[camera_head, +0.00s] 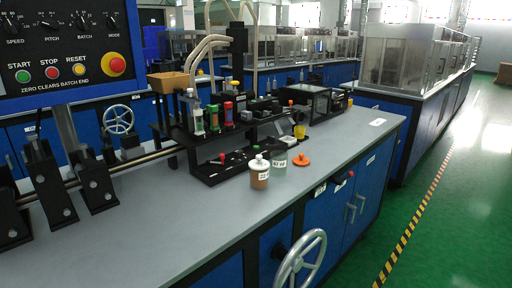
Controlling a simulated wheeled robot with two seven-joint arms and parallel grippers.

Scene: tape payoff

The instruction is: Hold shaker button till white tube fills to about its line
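A rack of upright tubes stands at the middle back of the bench. The white tube (197,117) is the leftmost of these, with the green tube (213,117) and the red tube (228,112) to its right. I cannot make out a line on the white tube or its fill level. A tan open hopper (168,82) sits above and left of the tubes. I cannot tell which part is the shaker button; a small red knob (222,157) shows on the black base below the tubes. Neither of my grippers is in view.
A control panel (65,50) is at upper left. A handwheel (301,260) juts from the bench's front. The bench's front left is clear.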

